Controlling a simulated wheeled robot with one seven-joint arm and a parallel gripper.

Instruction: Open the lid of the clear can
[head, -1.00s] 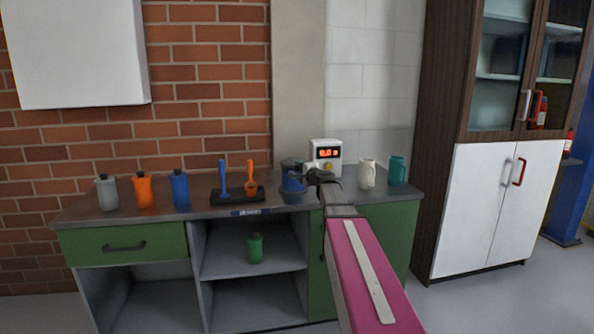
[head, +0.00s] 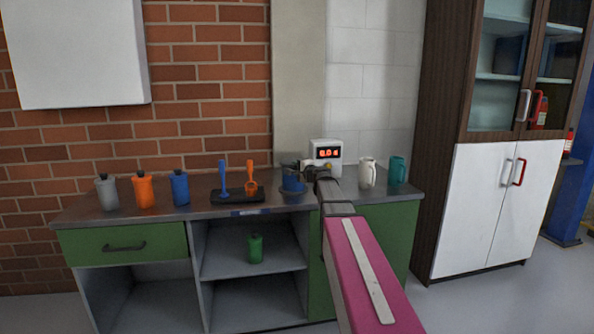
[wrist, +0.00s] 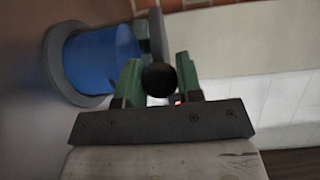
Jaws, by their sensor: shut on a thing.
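A blue can-shaped vessel (head: 293,181) stands on the counter right of the black tray, with a dark grey disc at its base. In the wrist view the blue body (wrist: 102,58) lies sideways, with a grey ring (wrist: 57,65) at one end and a grey lid-like disc (wrist: 157,35) at the other. My gripper (wrist: 160,82) is shut on a round black knob (wrist: 160,79) beside that disc. I cannot tell whether the disc still touches the body. No plainly see-through can stands out; the blue one may have clear walls.
Grey (head: 107,192), orange (head: 145,190) and blue (head: 179,188) bottles stand at the counter's left. A black tray (head: 238,197) holds two scoops. A digital display (head: 327,153) stands behind my gripper. White (head: 367,173) and teal (head: 397,171) mugs stand right. A green bottle (head: 255,248) is below.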

